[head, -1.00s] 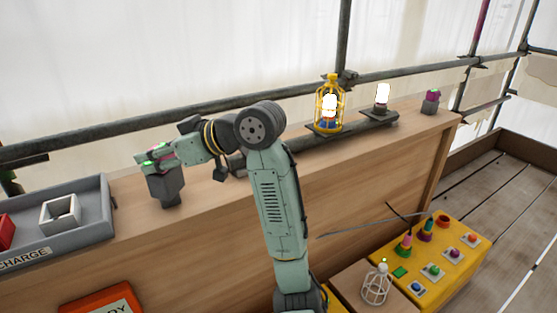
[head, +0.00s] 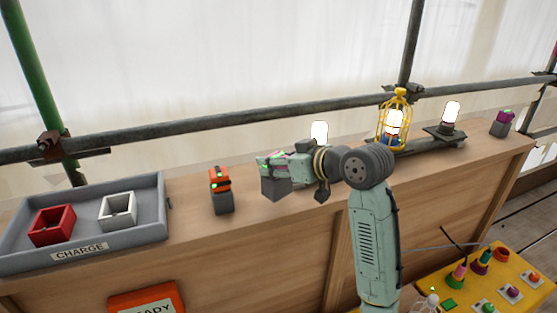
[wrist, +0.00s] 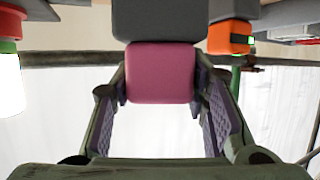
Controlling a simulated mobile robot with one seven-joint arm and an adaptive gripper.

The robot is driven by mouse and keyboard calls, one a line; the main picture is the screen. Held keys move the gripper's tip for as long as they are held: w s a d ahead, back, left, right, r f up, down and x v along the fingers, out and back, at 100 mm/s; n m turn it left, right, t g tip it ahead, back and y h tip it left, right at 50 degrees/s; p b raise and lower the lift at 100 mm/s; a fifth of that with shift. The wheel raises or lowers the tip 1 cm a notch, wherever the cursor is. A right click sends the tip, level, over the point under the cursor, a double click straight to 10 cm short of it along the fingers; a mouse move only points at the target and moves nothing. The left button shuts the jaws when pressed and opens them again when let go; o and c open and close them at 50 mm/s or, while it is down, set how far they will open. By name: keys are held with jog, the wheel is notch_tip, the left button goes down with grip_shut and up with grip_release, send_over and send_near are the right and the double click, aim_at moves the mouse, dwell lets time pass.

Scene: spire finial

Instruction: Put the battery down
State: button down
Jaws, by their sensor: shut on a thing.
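My gripper (head: 268,162) is shut on a battery with a grey body (head: 276,187). In the wrist view its pink end (wrist: 162,72) sits between the two fingers, with the grey part (wrist: 160,22) beyond. The battery hangs over the wooden bench top (head: 240,235); whether its underside touches the wood I cannot tell. An orange battery with a grey lower part (head: 220,182) stands on the bench left of my gripper. It also shows in the wrist view (wrist: 230,38), right of the held battery.
A grey CHARGE tray (head: 150,225) at the left holds a red socket (head: 52,226) and a white socket (head: 118,210). To the right stand a yellow caged lamp (head: 394,120), a bare lamp (head: 450,115) and a magenta-topped block (head: 503,122). A pipe rail (head: 230,122) runs behind.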

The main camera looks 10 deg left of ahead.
jog(key=w, duration=0.1)
jog(key=w+a, duration=0.1)
jog(key=w, duration=0.1)
jog(key=w+p, duration=0.1)
jog(key=shift+w+a+f, duration=0.2)
jog(key=shift+w+a, duration=0.05)
notch_tip(320, 180, down, 4)
jog(key=shift+r+p, duration=0.25)
jog(key=shift+p, duration=0.2)
jog(key=shift+f, duration=0.25)
jog(key=c, duration=0.9)
grip_release()
jog(key=shift+r, duration=0.1)
jog(key=shift+c, duration=0.2)
jog(key=shift+r, duration=0.25)
jog(key=b+v, duration=0.3)
jog(key=v, duration=0.9)
